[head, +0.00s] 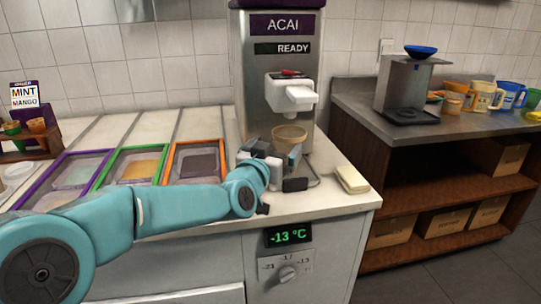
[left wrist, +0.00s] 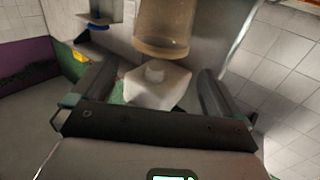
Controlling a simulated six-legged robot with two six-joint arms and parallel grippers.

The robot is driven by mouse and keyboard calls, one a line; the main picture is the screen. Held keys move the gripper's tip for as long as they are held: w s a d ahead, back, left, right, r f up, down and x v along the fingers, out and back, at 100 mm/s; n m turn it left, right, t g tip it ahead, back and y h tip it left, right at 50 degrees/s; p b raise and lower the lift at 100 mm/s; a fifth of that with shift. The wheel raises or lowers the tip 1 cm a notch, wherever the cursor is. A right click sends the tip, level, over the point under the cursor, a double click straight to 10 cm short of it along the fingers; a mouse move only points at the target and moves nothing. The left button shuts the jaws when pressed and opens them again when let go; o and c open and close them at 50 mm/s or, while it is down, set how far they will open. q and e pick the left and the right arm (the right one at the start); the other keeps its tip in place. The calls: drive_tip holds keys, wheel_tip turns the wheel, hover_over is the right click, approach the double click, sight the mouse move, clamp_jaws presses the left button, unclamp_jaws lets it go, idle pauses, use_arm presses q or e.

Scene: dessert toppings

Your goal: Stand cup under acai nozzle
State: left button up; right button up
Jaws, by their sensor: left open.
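The acai machine (head: 273,70) stands at the back of the white counter, with a purple ACAI sign and a READY display. Its white nozzle (head: 298,95) sticks out in front. A translucent tan cup (head: 290,132) stands upright below the nozzle, its lower part hidden by my gripper. My left gripper (head: 280,164) is open at the machine's base, just in front of the cup. In the left wrist view the cup (left wrist: 165,28) shows at the top, beyond the open fingers (left wrist: 155,92); contact cannot be told. My right gripper is not in view.
Purple-, green- and orange-framed topping bins (head: 194,163) lie to the left, partly behind my left arm. A pale block (head: 352,179) sits right of the machine, near the counter's edge. A separate side counter (head: 375,115) holds a grey dispenser (head: 405,85) and several cups.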

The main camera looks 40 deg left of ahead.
use_arm(q)
drive_tip(key=shift+v, duration=1.75)
drive_tip(key=shift+s+f, duration=0.1)
